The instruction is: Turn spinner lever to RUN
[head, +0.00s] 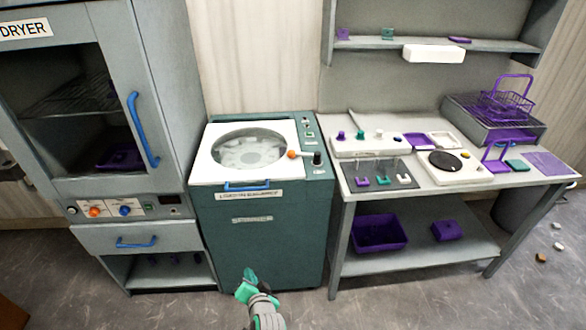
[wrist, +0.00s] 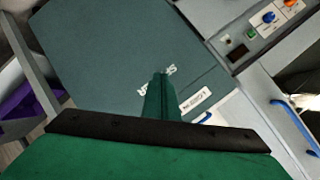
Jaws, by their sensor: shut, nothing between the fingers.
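The spinner (head: 262,225) is a dark green cabinet with a white top and a round clear lid (head: 248,148) in the head view. A lever with an orange knob (head: 291,154) sits at the right side of its top, beside a black knob (head: 316,158). I cannot read a RUN mark. My gripper (head: 248,284) is low in front of the spinner, below the top and well apart from the lever. Its green fingers are shut and empty. In the wrist view my gripper (wrist: 160,85) points at the spinner's green front (wrist: 110,45); the lever is not visible there.
The dryer (head: 180,100) stands left of the spinner, with a blue door handle (head: 142,130). A workbench (head: 420,188) stands right, with a purple bin (head: 378,232) on its lower shelf and a purple basket (head: 507,103) on top. The floor in front is mostly clear.

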